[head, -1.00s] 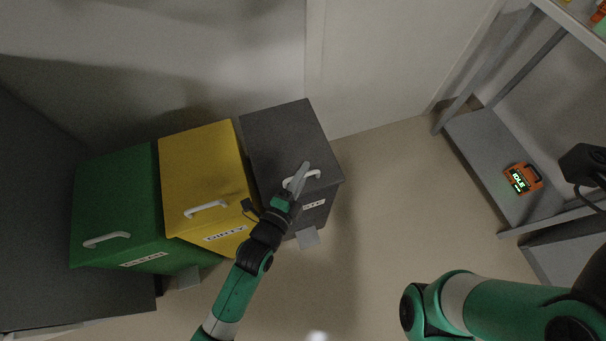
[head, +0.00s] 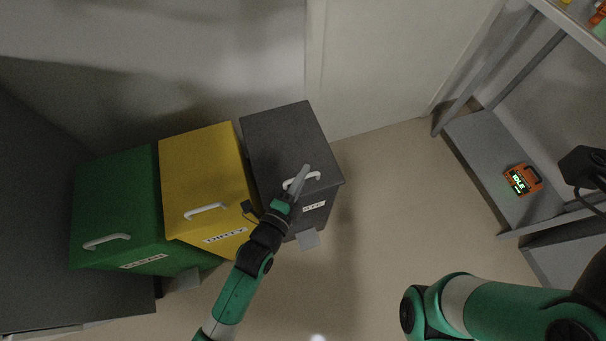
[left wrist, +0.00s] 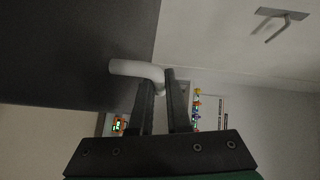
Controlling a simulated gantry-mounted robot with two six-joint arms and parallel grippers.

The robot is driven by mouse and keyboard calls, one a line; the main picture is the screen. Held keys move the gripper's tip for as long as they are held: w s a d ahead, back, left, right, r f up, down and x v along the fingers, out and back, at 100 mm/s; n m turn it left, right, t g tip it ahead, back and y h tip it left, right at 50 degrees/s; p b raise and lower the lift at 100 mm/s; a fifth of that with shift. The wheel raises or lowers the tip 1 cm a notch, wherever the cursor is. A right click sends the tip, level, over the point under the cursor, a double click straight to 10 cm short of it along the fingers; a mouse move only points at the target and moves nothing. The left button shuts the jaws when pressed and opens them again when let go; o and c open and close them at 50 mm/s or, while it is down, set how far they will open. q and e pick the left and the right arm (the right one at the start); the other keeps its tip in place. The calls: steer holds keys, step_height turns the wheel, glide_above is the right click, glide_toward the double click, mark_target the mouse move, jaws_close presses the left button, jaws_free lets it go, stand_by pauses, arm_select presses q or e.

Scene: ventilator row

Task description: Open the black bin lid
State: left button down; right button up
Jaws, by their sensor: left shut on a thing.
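The black bin (head: 283,139) is the rightmost of the row in the head view, and its lid looks closed. A white handle (head: 314,176) sits near the lid's front edge. My left gripper (head: 301,177) reaches over the front of this bin and is shut on the handle. In the left wrist view the handle (left wrist: 136,69) runs in from the left to between the fingers (left wrist: 163,88), with the dark lid (left wrist: 75,45) behind it. My right arm shows at the lower right of the head view, but its gripper is out of frame.
A yellow bin (head: 200,165) and a green bin (head: 117,200) stand to the left of the black one. A grey pedal (head: 308,239) sticks out at its foot. A shelf rack (head: 490,150) holding an orange device (head: 523,180) stands at the right. The floor between is clear.

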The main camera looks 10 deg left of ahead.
arm_select(q)
steer(key=shift+r, duration=0.1)
stand_by(0.8)
steer(key=w+a+r+n+g+p, duration=0.1)
steer(key=w+r+g+p, duration=0.1)
steer(key=r+p, duration=0.4)
steer(key=w+a+r+n+g+p, duration=0.2)
steer(key=w+r+p, duration=0.2)
steer(key=r+p, duration=0.3)
steer(key=shift+w+a+r+p, duration=0.25)
steer(key=shift+a+r+p, duration=0.05)
steer(key=shift+r, duration=0.65)
steer(key=c, duration=1.2)
jaws_free()
